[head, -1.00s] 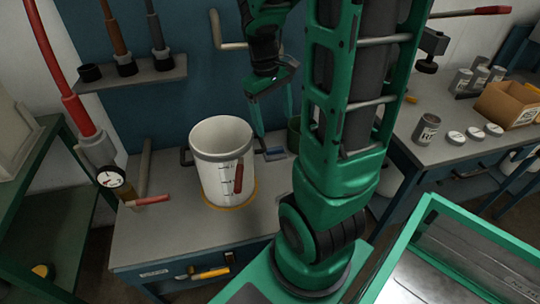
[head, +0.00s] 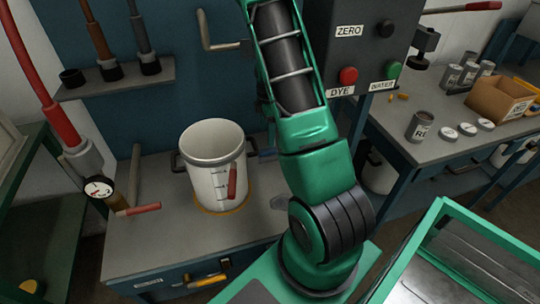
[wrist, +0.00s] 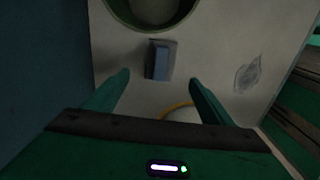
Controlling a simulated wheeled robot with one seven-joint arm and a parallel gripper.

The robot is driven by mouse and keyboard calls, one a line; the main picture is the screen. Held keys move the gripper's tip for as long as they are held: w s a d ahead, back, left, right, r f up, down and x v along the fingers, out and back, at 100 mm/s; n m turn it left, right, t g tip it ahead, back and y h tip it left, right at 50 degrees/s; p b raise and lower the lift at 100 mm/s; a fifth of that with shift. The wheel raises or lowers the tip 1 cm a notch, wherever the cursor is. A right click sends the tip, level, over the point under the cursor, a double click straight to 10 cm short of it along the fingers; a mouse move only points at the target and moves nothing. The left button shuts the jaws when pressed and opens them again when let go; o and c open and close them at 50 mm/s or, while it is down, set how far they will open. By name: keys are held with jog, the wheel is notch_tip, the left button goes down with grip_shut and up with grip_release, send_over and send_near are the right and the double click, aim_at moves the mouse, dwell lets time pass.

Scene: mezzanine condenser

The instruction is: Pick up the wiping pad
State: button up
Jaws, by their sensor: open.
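The wiping pad (wrist: 161,60), a small blue and grey block, lies on the grey bench top in the wrist view. In the head view only a bit of blue (head: 267,154) shows beside my arm, right of the white bucket. My gripper (wrist: 158,80) is open and empty in the wrist view. Its two fingers are apart, with the pad ahead of the gap between them, and no contact shows.
A white graduated bucket (head: 213,170) stands on a yellow ring close to the pad. A green round container (wrist: 152,28) is beyond the pad. A wet-looking patch (wrist: 248,75) lies on the bench to the right. A dark control box (head: 375,45) stands behind my arm.

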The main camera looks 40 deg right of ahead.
aim_at(268, 150)
notch_tip(268, 150, down, 5)
jog(key=shift+d+f, duration=0.1)
jog(key=shift+f, duration=0.1)
jog(key=shift+s+f, duration=0.15)
jog(key=shift+f, duration=2.65)
jog(key=shift+c, duration=0.4)
jog(key=c, duration=1.1)
jog(key=shift+r, duration=0.1)
notch_tip(268, 150, up, 28)
